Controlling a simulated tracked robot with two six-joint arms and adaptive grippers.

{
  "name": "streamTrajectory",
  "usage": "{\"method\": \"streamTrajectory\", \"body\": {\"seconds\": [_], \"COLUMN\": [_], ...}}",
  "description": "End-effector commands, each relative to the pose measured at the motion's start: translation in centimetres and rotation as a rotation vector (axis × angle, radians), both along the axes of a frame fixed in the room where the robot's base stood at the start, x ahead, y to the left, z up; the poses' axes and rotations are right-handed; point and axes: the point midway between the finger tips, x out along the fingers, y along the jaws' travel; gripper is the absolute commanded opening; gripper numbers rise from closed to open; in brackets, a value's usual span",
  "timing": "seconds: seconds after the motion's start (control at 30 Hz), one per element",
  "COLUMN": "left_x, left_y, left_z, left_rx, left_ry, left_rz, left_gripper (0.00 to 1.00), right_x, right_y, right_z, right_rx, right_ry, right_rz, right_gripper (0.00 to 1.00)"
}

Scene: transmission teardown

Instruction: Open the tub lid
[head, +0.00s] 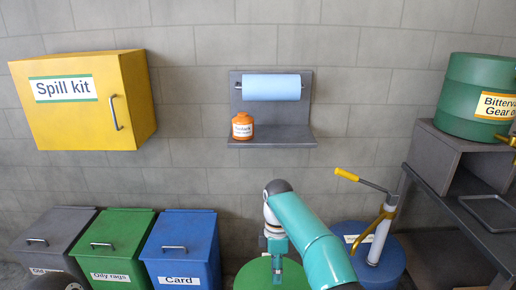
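A small orange tub (242,131) with an orange lid (242,116) and a white label stands upright at the left end of a grey wall shelf. The lid appears to be on the tub. My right arm comes in from the bottom, and its gripper (277,269) hangs low in front of a green round drum top, well below and to the right of the tub, apart from it. The fingers are too small to tell open or shut. My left gripper is not in view.
A blue paper roll (271,87) hangs above the shelf (285,137). A yellow spill kit cabinet (90,115) is at left, above grey, green and blue bins (183,240). A green drum (270,280), a blue drum with a pump (383,235) and a bench (470,200) stand lower right.

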Motion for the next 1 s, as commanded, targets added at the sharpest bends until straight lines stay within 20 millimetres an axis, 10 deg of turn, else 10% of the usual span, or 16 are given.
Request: {"method": "streamTrajectory", "body": {"seconds": [0.67,1.0], "left_x": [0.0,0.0], "left_y": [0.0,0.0], "left_z": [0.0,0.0], "left_rx": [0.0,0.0], "left_ry": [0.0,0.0], "left_rz": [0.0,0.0], "left_gripper": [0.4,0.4], "right_x": [-1.5,-11.0], "right_y": [-2.0,-4.0], "right_z": [-12.0,-22.6], "right_rx": [0.062,0.134], "right_ry": [-0.006,0.044], "right_rz": [-0.368,-0.922], "right_gripper": [0.37,0.37]}}
